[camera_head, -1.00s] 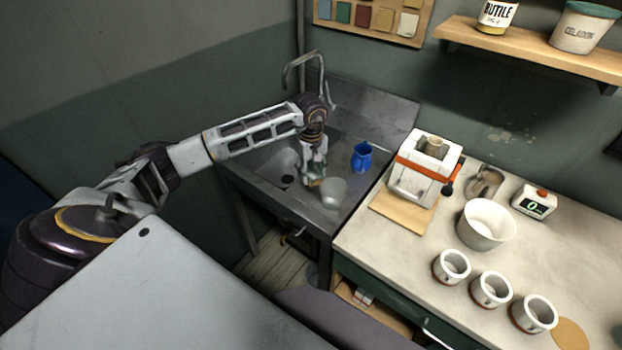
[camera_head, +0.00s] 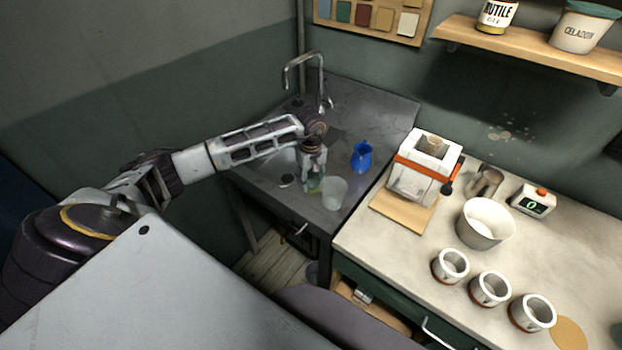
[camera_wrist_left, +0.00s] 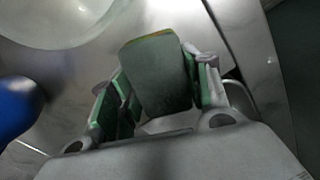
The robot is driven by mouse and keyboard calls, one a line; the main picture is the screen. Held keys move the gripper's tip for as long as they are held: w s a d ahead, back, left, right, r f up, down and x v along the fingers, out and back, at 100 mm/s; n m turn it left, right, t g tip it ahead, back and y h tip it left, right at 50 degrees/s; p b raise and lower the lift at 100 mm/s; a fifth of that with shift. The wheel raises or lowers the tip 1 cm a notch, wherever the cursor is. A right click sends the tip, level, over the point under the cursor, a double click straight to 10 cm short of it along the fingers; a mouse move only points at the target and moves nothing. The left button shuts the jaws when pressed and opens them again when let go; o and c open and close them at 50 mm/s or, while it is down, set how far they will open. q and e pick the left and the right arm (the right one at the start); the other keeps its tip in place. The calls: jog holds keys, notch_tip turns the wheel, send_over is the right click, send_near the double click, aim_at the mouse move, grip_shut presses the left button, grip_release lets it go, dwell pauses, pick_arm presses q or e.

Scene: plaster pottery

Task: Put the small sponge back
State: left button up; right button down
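The small sponge (camera_wrist_left: 158,75) is green with a yellowish edge. In the left wrist view it lies between the two green-padded fingers of my left gripper (camera_wrist_left: 157,92), which look shut on it. In the head view my left gripper (camera_head: 313,181) points down over the sink, and a little of the green sponge (camera_head: 313,187) shows at its fingertips. I cannot tell whether the sponge touches the sink surface. My right gripper is not in view.
A translucent tub (camera_head: 334,194) stands close beside the sponge on the sink (camera_head: 385,125). A blue jug (camera_head: 361,157) stands to the right, and a tap (camera_head: 303,58) rises behind. The counter (camera_head: 395,245) at right holds a white bowl (camera_head: 484,226) and several cups.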

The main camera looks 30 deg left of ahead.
aim_at(311, 178)
pick_arm(q)
jog(key=o, duration=0.4)
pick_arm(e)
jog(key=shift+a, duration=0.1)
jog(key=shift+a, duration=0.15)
pick_arm(q)
jog(key=shift+r, duration=0.15)
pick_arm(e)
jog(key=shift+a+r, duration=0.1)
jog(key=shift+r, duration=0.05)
pick_arm(q)
notch_tip(311, 178, up, 12)
jog(key=shift+b, duration=0.85)
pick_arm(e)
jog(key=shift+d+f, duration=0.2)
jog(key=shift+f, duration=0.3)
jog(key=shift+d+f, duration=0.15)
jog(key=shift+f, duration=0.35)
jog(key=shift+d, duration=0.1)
